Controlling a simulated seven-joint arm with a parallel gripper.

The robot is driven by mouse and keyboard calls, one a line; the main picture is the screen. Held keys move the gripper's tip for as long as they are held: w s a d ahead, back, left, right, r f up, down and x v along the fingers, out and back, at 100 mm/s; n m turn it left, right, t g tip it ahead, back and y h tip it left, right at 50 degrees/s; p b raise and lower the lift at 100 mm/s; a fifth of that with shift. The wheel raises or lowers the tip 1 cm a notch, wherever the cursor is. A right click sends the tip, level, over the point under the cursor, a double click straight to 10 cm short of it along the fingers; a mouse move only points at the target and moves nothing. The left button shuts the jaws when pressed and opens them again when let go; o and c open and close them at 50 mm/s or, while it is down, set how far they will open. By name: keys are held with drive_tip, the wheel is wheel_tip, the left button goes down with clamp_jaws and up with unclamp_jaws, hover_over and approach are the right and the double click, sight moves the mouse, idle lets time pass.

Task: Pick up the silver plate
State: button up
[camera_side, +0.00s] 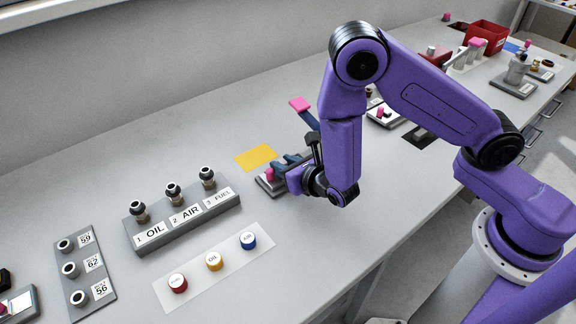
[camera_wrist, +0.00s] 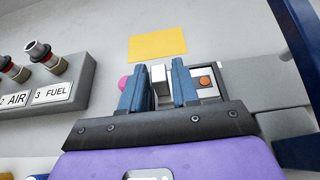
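My gripper (camera_wrist: 160,83) is low over a small grey fixture (camera_side: 268,187) on the bench, with its two blue fingers apart. A narrow pale silver piece (camera_wrist: 160,84) shows between the fingers in the wrist view. It may be the silver plate; its lower part is hidden. I cannot tell whether the fingers touch it. A pink knob (camera_wrist: 123,83) shows just left of the left finger, and it also shows in the side view (camera_side: 270,174). A panel with an orange button (camera_wrist: 205,82) is just right of the fingers. In the side view my gripper (camera_side: 283,167) partly covers the fixture.
A yellow sheet (camera_side: 256,157) lies flat behind the fixture. A blue lever with a pink tip (camera_side: 300,104) rises behind my gripper. The OIL, AIR and FUEL block (camera_side: 184,222) stands to the left, with a strip of coloured caps (camera_side: 214,262) in front. The back left bench is clear.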

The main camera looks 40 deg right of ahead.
clamp_jaws()
drive_tip(key=shift+r, duration=0.15)
